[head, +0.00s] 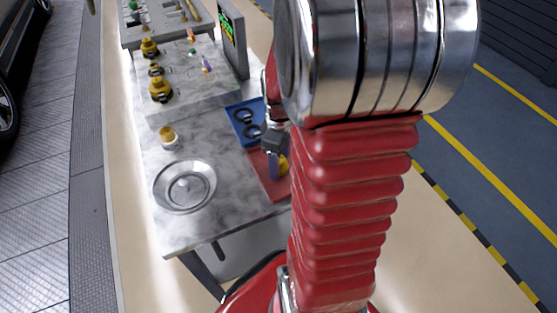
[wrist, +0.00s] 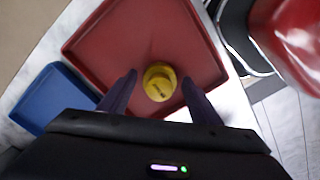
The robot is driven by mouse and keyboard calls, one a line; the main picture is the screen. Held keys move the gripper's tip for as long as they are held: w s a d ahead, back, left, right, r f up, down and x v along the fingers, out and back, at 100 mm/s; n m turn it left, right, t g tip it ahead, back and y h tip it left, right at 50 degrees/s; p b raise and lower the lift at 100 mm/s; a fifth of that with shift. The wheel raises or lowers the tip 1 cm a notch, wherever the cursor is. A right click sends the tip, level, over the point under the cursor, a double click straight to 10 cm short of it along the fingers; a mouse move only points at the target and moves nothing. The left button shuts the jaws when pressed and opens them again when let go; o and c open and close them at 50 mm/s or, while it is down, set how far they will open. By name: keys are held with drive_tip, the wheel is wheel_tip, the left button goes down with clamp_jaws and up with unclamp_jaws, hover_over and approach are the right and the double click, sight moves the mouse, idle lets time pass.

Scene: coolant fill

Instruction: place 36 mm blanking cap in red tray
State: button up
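A yellow cap (wrist: 159,83) lies on the floor of the red tray (wrist: 130,35), close to one side of it. Its dark marking is too small to read. In the head view the cap (head: 283,165) shows partly behind my arm, on the red tray (head: 262,183). My gripper (wrist: 159,78) is open, with one dark finger on each side of the cap and a visible gap to both. In the head view my gripper (head: 274,163) points down over the tray. My arm hides the tray's right part.
A blue tray (head: 234,108) with black rings adjoins the red tray. A round metal dish (head: 184,187) and another yellow fitting (head: 168,136) stand to the left. Several yellow fittings stand on a raised block (head: 205,88) behind, near a screen (head: 232,38).

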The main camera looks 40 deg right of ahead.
drive_tip(key=shift+o, duration=0.2)
drive_tip(key=shift+r, duration=0.1)
wheel_tip(320, 180, up, 12)
idle(0.6)
idle(0.5)
drive_tip(key=s+a+r+m+t, duration=0.2)
drive_tip(key=a+r+m, duration=0.1)
drive_tip(key=a, duration=0.7)
drive_tip(key=s+a+r+m+t, duration=0.2)
drive_tip(key=a+r+t, duration=0.1)
drive_tip(key=a, duration=0.7)
drive_tip(key=shift+s+a+r+m+t, duration=0.3)
drive_tip(key=shift+s+m, duration=0.1)
